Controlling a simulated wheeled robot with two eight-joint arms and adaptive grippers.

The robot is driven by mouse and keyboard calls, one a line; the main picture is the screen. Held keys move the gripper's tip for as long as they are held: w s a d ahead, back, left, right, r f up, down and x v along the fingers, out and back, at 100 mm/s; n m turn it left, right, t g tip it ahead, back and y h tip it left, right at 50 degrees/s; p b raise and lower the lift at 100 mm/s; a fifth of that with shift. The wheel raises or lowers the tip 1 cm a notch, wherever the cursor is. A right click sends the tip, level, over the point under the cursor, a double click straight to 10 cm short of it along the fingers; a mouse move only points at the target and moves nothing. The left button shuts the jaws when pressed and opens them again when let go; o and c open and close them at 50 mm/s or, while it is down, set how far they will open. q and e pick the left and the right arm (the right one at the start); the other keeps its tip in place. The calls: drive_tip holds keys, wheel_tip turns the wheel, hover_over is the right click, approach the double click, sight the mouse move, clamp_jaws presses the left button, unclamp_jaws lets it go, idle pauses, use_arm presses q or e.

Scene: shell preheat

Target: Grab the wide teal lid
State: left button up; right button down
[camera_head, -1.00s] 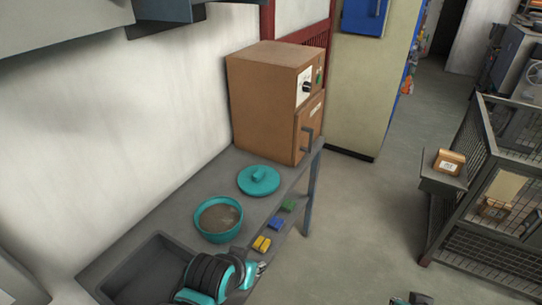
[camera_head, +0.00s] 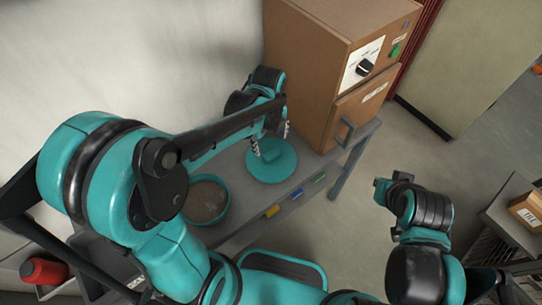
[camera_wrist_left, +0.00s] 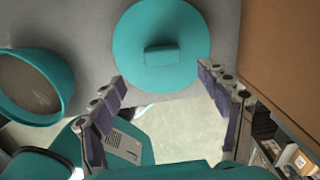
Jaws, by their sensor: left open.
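The wide teal lid (camera_head: 287,166) is a round disc with a raised block handle, lying flat on the grey counter beside the brown oven. It also shows at the top middle of the left wrist view (camera_wrist_left: 185,30). My left gripper (camera_head: 271,142) is open and empty over the lid, with its fingers pointing down. In the left wrist view, its two fingers (camera_wrist_left: 166,75) stand wide apart near the lid's lower edge, with the handle above the gap between them. My right gripper (camera_head: 383,188) is over the floor, away from the counter; its jaws are too small to read.
A teal bowl with brown grainy contents (camera_head: 207,200) stands left of the lid. The brown oven (camera_head: 315,60) rises close on the right.

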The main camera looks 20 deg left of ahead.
sight(271, 153)
use_arm(q)
drive_tip(key=shift+w+d+f+m, duration=0.1)
drive_tip(key=shift+w+f+m, duration=0.15)
drive_tip(key=shift+w+m, duration=0.15)
drive_tip(key=shift+w+f, duration=0.1)
drive_tip(key=shift+f, duration=0.3)
drive_tip(key=shift+s+f+b, duration=0.2)
drive_tip(key=shift+f+b, duration=0.4)
drive_tip(key=shift+f, duration=0.65)
wheel_tip(271, 153, down, 5)
drive_tip(key=shift+r+b, duration=0.2)
drive_tip(key=shift+b, duration=0.8)
drive_tip(key=c, duration=1.3)
use_arm(e)
drive_tip(key=f, duration=0.2)
drive_tip(key=shift+w+f, duration=0.25)
drive_tip(key=shift+f, duration=0.15)
